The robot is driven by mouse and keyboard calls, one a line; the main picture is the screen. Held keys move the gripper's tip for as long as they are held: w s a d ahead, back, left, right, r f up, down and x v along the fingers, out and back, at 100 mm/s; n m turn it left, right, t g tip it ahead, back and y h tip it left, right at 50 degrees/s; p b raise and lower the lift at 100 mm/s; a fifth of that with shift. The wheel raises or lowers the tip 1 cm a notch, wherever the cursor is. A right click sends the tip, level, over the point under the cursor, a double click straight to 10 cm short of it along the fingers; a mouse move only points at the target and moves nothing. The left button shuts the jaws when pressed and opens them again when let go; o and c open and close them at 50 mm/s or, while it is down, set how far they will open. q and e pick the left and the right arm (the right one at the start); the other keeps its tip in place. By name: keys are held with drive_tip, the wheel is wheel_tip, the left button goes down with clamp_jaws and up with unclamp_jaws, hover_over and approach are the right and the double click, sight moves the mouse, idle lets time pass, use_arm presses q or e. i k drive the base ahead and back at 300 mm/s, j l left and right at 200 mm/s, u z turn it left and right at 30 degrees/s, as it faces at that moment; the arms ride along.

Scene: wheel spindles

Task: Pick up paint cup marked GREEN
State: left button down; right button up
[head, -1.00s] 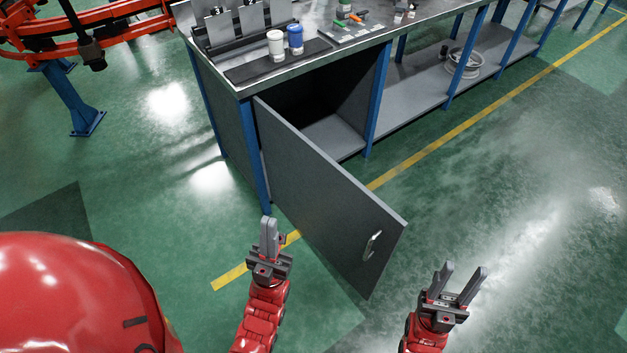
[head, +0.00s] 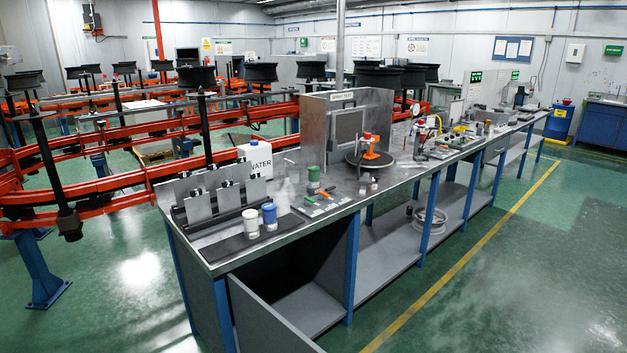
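A green cup-like container (head: 313,176) stands farther back on the bench, behind a small tray of tools. The markings on the cups are too small to read, so I cannot tell which is marked GREEN. Neither of my grippers shows in the head view now.
The long metal workbench (head: 300,234) has an open cabinet door (head: 265,322) at its near end. Green floor lies clear at right.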

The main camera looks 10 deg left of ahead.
sight(314, 170)
drive_tip(key=l, duration=0.8)
drive_tip(key=i+l+u, duration=0.1)
drive_tip(key=l, duration=0.7)
drive_tip(key=i+l, duration=0.3)
drive_tip(key=i+l+u, duration=0.15)
drive_tip(key=i+l, duration=0.2)
drive_tip(key=l, duration=0.2)
drive_tip(key=i+l, duration=0.25)
drive_tip(key=l, duration=0.2)
drive_tip(key=i+l+u, duration=0.1)
drive_tip(key=i+l, duration=0.2)
drive_tip(key=l, duration=0.15)
